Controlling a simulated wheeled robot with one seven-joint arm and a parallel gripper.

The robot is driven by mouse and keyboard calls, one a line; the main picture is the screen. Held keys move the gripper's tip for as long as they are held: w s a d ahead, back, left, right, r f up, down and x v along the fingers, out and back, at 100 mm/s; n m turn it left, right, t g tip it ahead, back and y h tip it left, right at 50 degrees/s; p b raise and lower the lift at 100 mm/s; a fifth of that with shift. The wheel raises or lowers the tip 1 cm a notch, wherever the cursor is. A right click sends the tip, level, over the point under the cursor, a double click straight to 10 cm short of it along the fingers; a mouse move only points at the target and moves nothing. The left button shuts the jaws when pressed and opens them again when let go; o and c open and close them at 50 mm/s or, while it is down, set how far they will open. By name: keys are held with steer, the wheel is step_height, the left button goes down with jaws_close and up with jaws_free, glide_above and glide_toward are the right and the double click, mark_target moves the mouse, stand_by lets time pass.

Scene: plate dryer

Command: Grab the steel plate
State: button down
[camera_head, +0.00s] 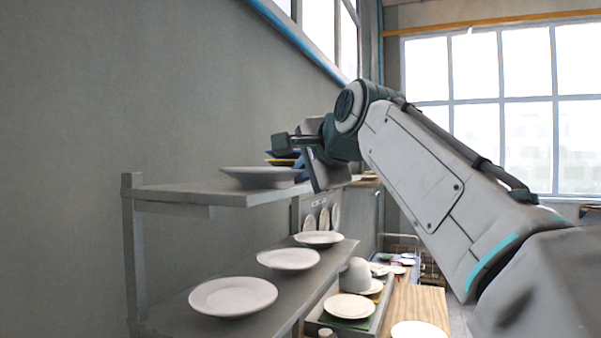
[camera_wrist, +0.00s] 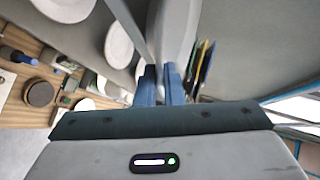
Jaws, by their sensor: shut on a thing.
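The steel plate (camera_head: 262,176) is a shallow grey plate at the front of the upper shelf in the head view. In the wrist view its grey surface (camera_wrist: 176,30) lies just beyond my fingertips. My gripper (camera_wrist: 161,84) is shut on the rim of this plate, with one blue finger on each side. In the head view my gripper (camera_head: 300,152) is at the plate's right side, above the shelf edge. My wrist and fingers partly hide the contact there. I cannot tell whether the plate is clear of the shelf.
The upper shelf (camera_head: 180,194) also holds coloured plates (camera_head: 284,160) close behind the steel plate. White plates (camera_head: 233,296) lie on the lower shelf (camera_head: 188,318). A wall stands close on the left. A wooden counter (camera_head: 418,303) with dishes is to the right below.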

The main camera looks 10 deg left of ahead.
steer(key=c, duration=1.5)
jaws_free()
steer(key=b+v, duration=0.1)
steer(key=v, duration=1.3)
steer(key=shift+w+b, duration=0.1)
steer(key=shift+b, duration=0.3)
steer(key=shift+o, duration=0.2)
steer(key=shift+f, duration=0.1)
